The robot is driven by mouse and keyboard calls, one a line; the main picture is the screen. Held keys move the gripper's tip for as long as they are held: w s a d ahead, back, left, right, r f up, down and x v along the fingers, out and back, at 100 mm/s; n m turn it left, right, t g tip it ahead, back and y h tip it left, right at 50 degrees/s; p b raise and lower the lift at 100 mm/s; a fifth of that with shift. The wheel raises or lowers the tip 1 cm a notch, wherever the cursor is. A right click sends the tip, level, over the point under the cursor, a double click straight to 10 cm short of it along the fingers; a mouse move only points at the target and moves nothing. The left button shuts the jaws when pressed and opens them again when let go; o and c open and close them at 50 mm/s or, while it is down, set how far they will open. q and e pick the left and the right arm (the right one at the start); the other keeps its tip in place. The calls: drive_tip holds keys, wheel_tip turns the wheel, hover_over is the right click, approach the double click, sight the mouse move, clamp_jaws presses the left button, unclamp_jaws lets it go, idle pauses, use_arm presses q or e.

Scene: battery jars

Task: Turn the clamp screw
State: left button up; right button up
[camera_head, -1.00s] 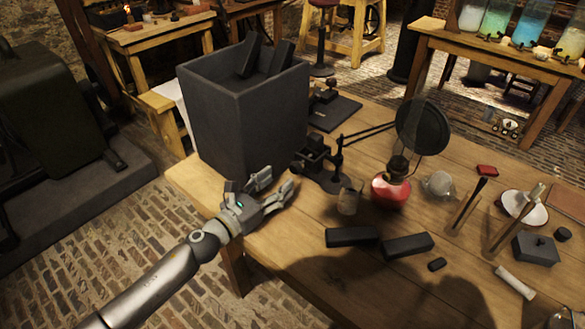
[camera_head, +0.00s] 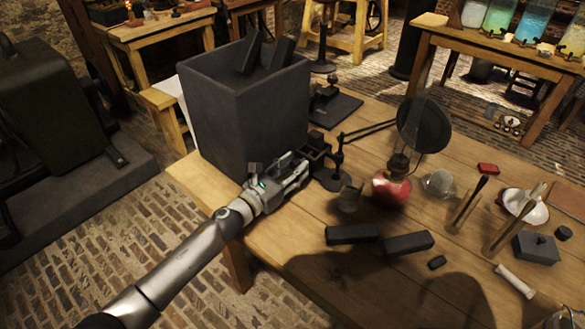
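A small dark clamp stand (camera_head: 328,165) with an upright post and a block-like part stands on the wooden table, right of the big dark box. The clamp screw itself is too small and dark to make out. My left gripper (camera_head: 298,168) reaches in from the left, low beside the box, with its fingertips at the left side of the stand's block. Whether they touch it, and how far apart the fingers are, I cannot tell. My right gripper is not in view.
The tall dark box (camera_head: 245,115) stands close behind my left gripper. A red-based lamp (camera_head: 392,188) and a round dark disc (camera_head: 424,126) are to the right. Two dark bars (camera_head: 408,243) lie in front. The table's near left corner is bare.

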use_arm(q)
drive_tip(key=c, duration=0.5)
drive_tip(key=shift+n, duration=0.3)
drive_tip(key=n, duration=0.3)
drive_tip(key=shift+f+n+p, duration=0.1)
drive_tip(key=shift+n+p, duration=0.35)
drive_tip(key=shift+n, duration=1.15)
drive_tip(key=shift+s, duration=0.1)
drive_tip(key=o, duration=1)
